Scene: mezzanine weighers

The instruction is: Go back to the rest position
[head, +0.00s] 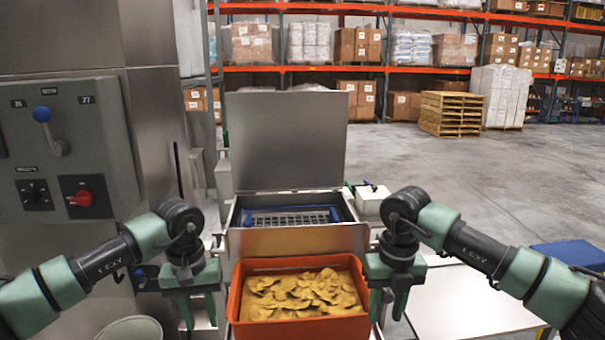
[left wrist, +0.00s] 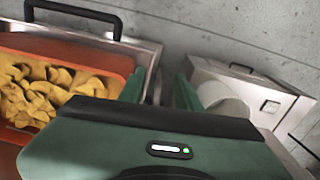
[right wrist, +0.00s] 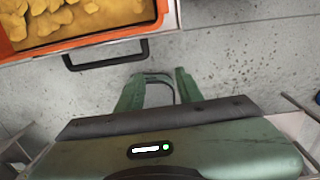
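My left gripper (head: 200,322) hangs fingers-down just left of an orange bin (head: 236,292) of yellow chips (head: 300,295). Its two fingers also show in the left wrist view (left wrist: 158,92), apart with nothing between them. My right gripper (head: 388,305) hangs fingers-down at the bin's right side. In the right wrist view (right wrist: 158,92) its fingers are apart over grey floor, with nothing gripped. Both arms reach in from the sides with their wrists bent down.
Behind the bin stands a steel machine (head: 300,240) with its lid (head: 285,140) raised and a blue-framed grate (head: 290,217) inside. A control panel (head: 70,150) with a blue-knobbed lever is at left. A pale tabletop (head: 465,300) lies at right. Open floor and loaded racks (head: 400,45) are beyond.

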